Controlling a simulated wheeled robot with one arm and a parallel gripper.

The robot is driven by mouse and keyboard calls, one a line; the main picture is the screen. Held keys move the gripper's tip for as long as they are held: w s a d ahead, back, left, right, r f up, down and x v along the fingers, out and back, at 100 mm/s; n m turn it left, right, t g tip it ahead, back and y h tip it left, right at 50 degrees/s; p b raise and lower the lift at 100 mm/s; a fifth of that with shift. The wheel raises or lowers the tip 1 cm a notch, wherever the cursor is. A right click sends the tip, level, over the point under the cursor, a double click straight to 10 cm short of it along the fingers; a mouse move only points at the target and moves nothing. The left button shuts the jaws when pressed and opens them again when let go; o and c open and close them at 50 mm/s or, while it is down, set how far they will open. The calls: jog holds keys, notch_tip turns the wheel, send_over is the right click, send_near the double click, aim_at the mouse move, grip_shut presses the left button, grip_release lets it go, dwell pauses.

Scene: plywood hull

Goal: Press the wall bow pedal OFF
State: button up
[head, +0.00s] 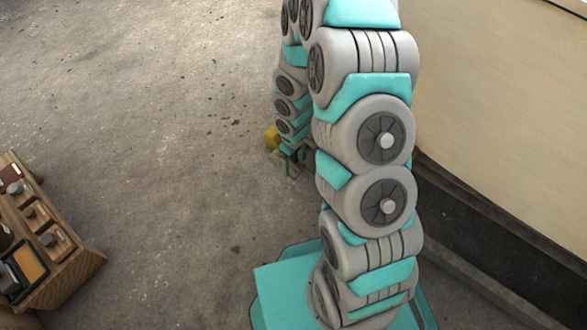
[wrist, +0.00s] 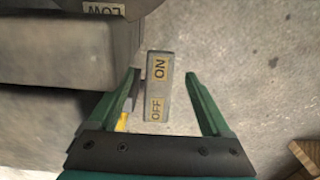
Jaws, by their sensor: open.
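The pedal (wrist: 158,88) is a narrow grey rocker plate in the wrist view. Its ON label is at the upper end and its OFF label (wrist: 155,109) at the lower end, both turned sideways. My gripper (wrist: 162,76) is open, with one green finger on each side of the pedal and nothing held. I cannot tell how far above the pedal the fingers are or which end is down. In the head view my gripper (head: 290,166) is low near the floor behind my arm, and the pedal cannot be made out there.
A yellow part (head: 272,137) shows beside my gripper. A grey block (wrist: 65,55) and a dark round part with a LOW label (wrist: 104,8) lie left of the pedal. A wooden bench with small items (head: 88,262) stands at left. The pale hull (head: 490,100) fills the right.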

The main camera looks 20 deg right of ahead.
aim_at(294, 170)
notch_tip(294, 170, down, 4)
jog(key=shift+f, duration=0.1)
jog(key=shift+c, duration=0.4)
grip_shut()
dwell(0.4)
